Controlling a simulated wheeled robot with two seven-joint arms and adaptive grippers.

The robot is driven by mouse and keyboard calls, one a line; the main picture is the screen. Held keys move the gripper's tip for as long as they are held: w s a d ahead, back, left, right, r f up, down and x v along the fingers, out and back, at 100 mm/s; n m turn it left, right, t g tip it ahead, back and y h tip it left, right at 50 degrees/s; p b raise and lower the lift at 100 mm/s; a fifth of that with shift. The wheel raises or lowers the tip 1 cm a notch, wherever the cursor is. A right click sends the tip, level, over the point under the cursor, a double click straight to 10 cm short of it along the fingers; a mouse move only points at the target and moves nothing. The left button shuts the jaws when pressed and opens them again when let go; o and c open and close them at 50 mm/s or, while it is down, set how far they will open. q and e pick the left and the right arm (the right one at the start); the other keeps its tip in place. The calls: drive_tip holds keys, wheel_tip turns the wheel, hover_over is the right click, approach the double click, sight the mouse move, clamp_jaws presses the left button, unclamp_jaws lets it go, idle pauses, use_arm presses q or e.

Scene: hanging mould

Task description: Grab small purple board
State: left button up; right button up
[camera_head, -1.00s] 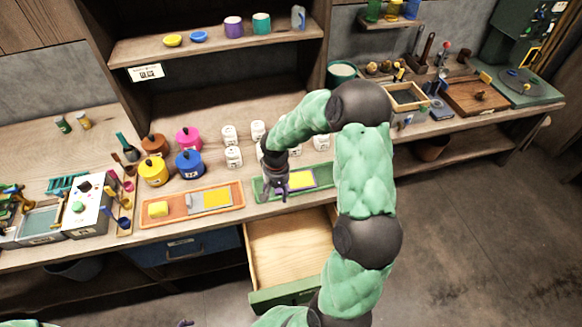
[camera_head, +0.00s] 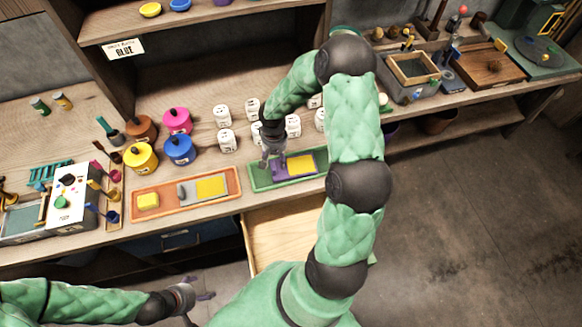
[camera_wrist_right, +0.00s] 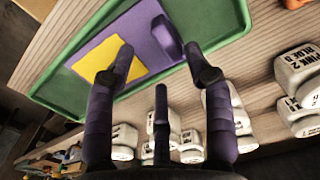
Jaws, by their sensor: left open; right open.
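The small purple board (camera_head: 281,172) lies on a green tray (camera_head: 258,182) on the workbench, with a yellow square (camera_head: 301,165) on its right part. In the right wrist view the board (camera_wrist_right: 137,22) shows a raised purple handle (camera_wrist_right: 166,37) beside the yellow square. My right gripper (camera_head: 273,160) is over the left end of the board. In its wrist view its spread fingers (camera_wrist_right: 158,55) are open and empty, with the handle just beyond the fingertips. I cannot tell whether they touch it. My left gripper (camera_head: 194,296) is open and empty, low in front of the bench.
An orange tray (camera_head: 170,206) with a yellow block and a yellow-and-grey board lies left of the green tray. White labelled jars (camera_head: 227,141) stand behind, with coloured pots (camera_head: 179,149) to their left. An open drawer (camera_head: 270,228) juts out below the green tray.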

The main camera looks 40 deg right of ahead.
sight(274, 165)
drive_tip(key=f, duration=0.3)
drive_tip(key=f+b, duration=0.1)
drive_tip(key=f, duration=0.1)
drive_tip(key=shift+w+a, duration=0.15)
drive_tip(key=shift+a, duration=0.2)
clamp_jaws()
